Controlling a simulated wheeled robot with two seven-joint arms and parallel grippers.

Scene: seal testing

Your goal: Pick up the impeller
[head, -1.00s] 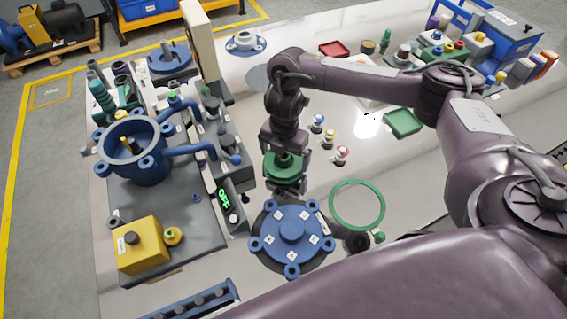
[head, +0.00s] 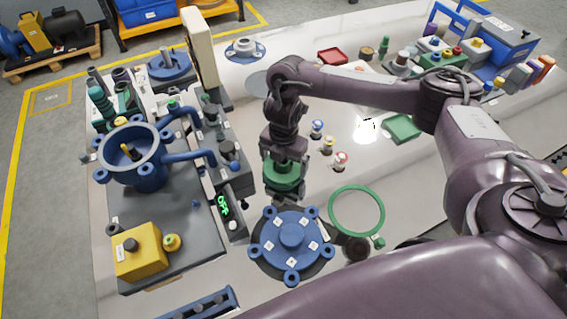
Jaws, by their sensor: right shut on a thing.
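The green impeller (head: 281,174) is a round green part near the middle of the head view. My right gripper (head: 284,190) points down and is shut on it. The fingers partly cover the impeller, and I cannot tell whether it touches the table. The blue pump housing (head: 145,172) stands open to the left, with a thin yellow-topped shaft inside. My left gripper is out of view.
A blue flanged cover (head: 291,243) lies just in front of my right gripper. A green ring (head: 357,210) lies to its right. Several small coloured-top fittings (head: 328,144) stand close by. A yellow box (head: 140,252) is at front left.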

